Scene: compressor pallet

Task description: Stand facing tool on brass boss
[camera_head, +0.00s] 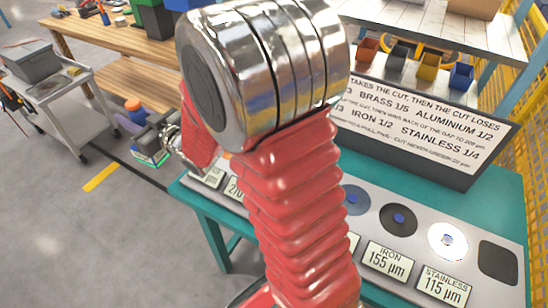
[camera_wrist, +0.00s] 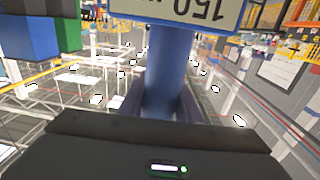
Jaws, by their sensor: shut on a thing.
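In the wrist view my gripper (camera_wrist: 163,108) is shut on a blue upright shaft (camera_wrist: 168,72), which I take to be the facing tool's handle. A pale plate (camera_wrist: 185,10) reading "150" upside down shows at the shaft's top end. The tool's cutting end is not visible. A grey-blue disc (camera_head: 355,199), a dark disc (camera_head: 398,219) and a bright disc (camera_head: 447,241) sit on a pale board. The brass boss cannot be identified; my arm hides part of the row.
Cards read "IRON 155 µm" (camera_head: 385,262) and "STAINLESS 115 µm" (camera_head: 441,287). A dark square pad (camera_head: 497,262) is at the board's right end. A sign (camera_head: 425,130) stands behind on the teal bench (camera_head: 495,185). Small coloured bins (camera_head: 428,66) stand beyond. A trolley (camera_head: 75,100) is left.

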